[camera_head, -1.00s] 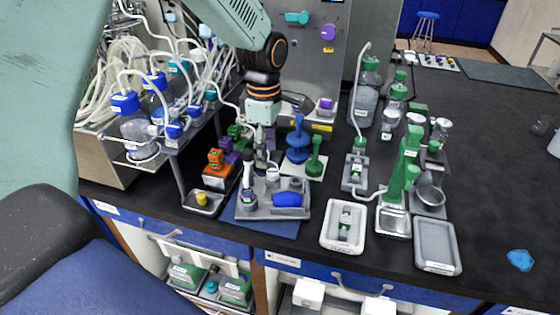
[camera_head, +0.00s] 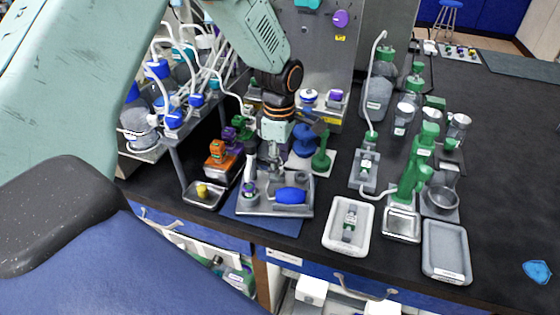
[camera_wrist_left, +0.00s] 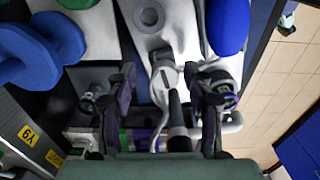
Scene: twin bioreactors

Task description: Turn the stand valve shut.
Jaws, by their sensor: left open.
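My left gripper (camera_head: 271,165) is open above the back part of a grey tray (camera_head: 268,209). In the left wrist view its two dark fingers (camera_wrist_left: 160,82) stand apart on either side of a small white round fitting with a dark bar (camera_wrist_left: 165,74). This fitting may be the stand valve; I cannot tell for sure, nor whether it is turned open or shut. I see a gap at the fingertips and no clear grip. In the head view the gripper hides most of this fitting. My right gripper is not in view.
The tray holds a blue oval piece (camera_head: 291,195) and an upright white tube (camera_head: 250,170).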

